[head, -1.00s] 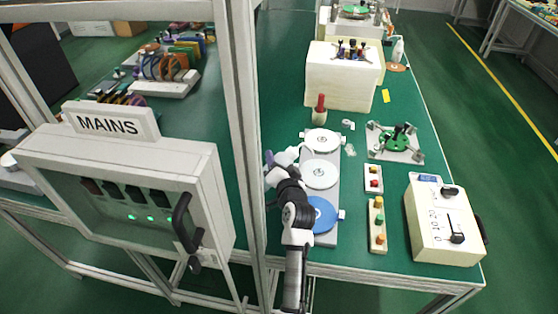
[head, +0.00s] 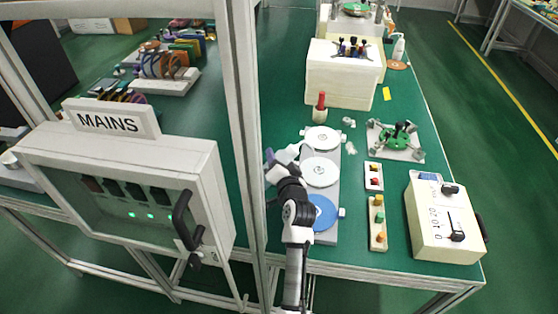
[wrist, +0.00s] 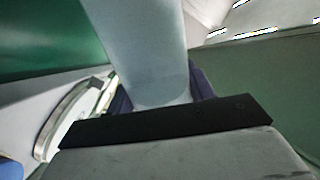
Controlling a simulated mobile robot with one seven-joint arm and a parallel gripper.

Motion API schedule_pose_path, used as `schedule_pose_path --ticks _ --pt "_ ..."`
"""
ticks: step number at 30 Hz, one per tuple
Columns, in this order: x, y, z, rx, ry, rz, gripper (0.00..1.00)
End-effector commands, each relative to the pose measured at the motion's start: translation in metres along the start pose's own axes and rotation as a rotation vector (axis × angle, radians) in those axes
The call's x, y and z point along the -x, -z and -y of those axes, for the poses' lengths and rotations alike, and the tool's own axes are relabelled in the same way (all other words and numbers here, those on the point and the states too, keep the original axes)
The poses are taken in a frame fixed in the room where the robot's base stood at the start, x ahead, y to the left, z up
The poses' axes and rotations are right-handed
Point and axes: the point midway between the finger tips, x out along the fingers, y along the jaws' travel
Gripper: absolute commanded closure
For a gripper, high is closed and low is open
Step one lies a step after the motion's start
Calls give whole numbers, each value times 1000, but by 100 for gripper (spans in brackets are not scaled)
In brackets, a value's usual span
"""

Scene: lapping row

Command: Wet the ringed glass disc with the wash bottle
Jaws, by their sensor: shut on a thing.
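My gripper (head: 273,164) is shut on a pale bottle (head: 287,155), which I take for the wash bottle, at the left edge of the disc row. In the wrist view the bottle (wrist: 145,45) is a smooth pale cylinder between dark purple fingers (wrist: 160,98); its nozzle tip is not clear. The grey plate (head: 332,232) carries a far white disc (head: 322,138), a middle white disc (head: 321,172) and a near blue disc (head: 321,212), partly behind my arm. A pale round rim (wrist: 68,118) shows at left in the wrist view. I cannot tell which disc is ringed, or any wetness.
A red-handled tool (head: 320,107) stands beyond the row. Button boxes (head: 377,222), a cream control box (head: 440,230) and a green-topped fixture (head: 397,137) stand to the right. The frame post (head: 243,130) and MAINS cabinet (head: 120,160) are close on the left.

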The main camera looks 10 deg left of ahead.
Motion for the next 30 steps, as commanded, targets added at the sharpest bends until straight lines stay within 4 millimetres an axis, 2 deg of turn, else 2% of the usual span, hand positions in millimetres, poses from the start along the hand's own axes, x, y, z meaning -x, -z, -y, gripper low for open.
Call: schedule_pose_path --ticks 13,22,30 --pt "0 0 0 10 2 -4 79" --pt "0 -1 -2 211 2 -37 79" --pt "0 1 1 249 1 -42 79"
